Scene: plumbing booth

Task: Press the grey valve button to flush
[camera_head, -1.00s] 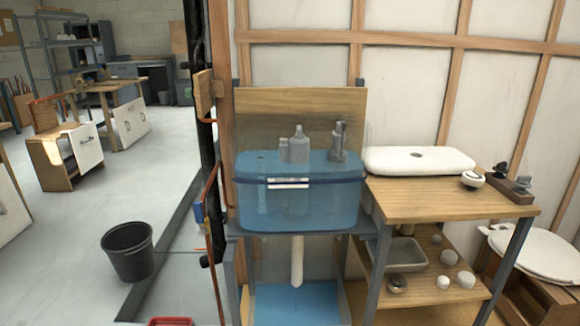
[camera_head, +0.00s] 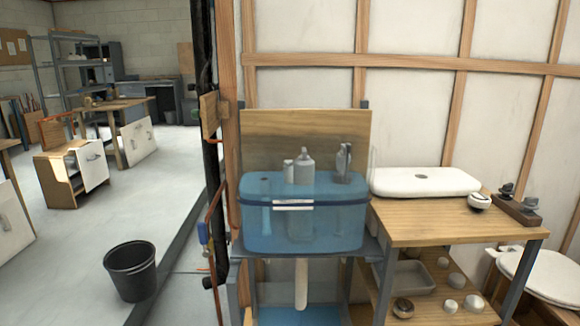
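A see-through blue tank (camera_head: 340,226) stands on a grey metal stand, left of a wooden bench. A pale grey bottle-shaped valve part (camera_head: 304,168) rises from inside it and stands above its rim. A darker grey upright fitting (camera_head: 343,165) rises at the tank's right. I cannot tell a separate button on top of the grey valve at this size. A white lid (camera_head: 400,181) with a small dark round spot lies on the bench at right. Neither of my grippers is in view.
The wooden bench (camera_head: 435,225) carries a white round-topped part (camera_head: 479,201) and dark fittings on a block (camera_head: 517,208). A black pipe (camera_head: 209,130) runs upright left of the tank. A black bucket (camera_head: 132,271) stands on open floor; a toilet (camera_head: 545,275) is at right.

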